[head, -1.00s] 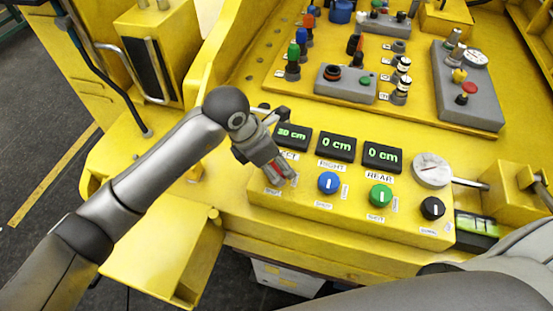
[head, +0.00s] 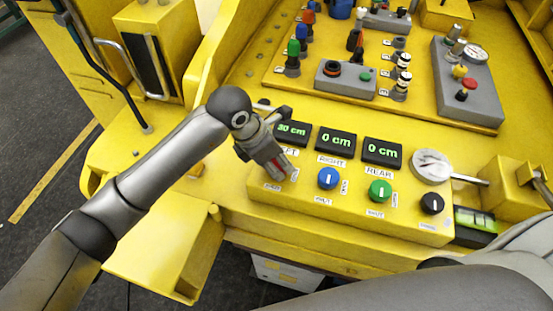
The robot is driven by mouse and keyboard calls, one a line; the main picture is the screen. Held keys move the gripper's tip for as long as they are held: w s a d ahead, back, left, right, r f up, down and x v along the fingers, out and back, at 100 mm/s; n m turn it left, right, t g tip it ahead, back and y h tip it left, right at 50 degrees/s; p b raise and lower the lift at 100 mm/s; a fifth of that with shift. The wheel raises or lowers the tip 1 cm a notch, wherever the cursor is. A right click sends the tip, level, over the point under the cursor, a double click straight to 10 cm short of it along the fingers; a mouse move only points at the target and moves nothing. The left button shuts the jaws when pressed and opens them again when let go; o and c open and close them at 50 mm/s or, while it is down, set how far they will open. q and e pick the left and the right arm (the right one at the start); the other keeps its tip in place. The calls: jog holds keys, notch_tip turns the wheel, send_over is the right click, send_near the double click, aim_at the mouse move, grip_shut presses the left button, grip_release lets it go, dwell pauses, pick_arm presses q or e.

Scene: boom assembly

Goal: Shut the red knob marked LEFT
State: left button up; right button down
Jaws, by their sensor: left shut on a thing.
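The red knob (head: 279,173) marked LEFT is at the left end of a row of knobs on the yellow control panel. Most of it is hidden by my left gripper (head: 284,174), and only a little red shows between the fingers. My left gripper reaches down from above and is shut on this knob. The LEFT label is partly covered. The display above it (head: 292,133) shows a green cm number, which looks like 20 cm. My right gripper is out of view.
To the right are a blue knob (head: 328,179), a green knob (head: 380,191) and a black knob (head: 432,203). The RIGHT display (head: 336,141) and REAR display (head: 382,152) read 0 cm. A round gauge (head: 430,166) stands at the right. Several levers stand behind.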

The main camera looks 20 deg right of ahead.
pick_arm(q)
jog(key=m+g+b, duration=0.1)
jog(key=m+b, duration=0.2)
jog(key=b, duration=0.1)
jog(key=m+g+b, duration=0.1)
jog(key=m+b, duration=0.2)
jog(key=b, duration=0.2)
jog(key=m+g+b, duration=0.1)
jog(key=m+b, duration=0.2)
jog(key=b, duration=0.2)
jog(key=shift+w+d+f+y, duration=0.15)
jog(key=shift+w+y, duration=0.1)
jog(key=shift+y, duration=0.15)
jog(key=shift+m+g+b, duration=0.5)
jog(key=shift+m+b, duration=0.2)
jog(key=shift+m, duration=0.3)
jog(key=shift+m+y+b, duration=0.35)
jog(key=shift+m+y, duration=0.15)
jog(key=shift+m, duration=0.4)
jog(key=shift+w+r+m+g+y, duration=0.1)
jog(key=shift+r+m+g+y, duration=0.1)
jog(key=shift+m, duration=0.4)
jog(key=shift+r+m+g+y, duration=0.1)
jog(key=shift+m+g+y, duration=0.1)
jog(key=shift+m, duration=0.4)
jog(key=shift+m+y, duration=0.4)
jog(key=shift+m, duration=0.8)
jog(key=shift+d, duration=0.1)
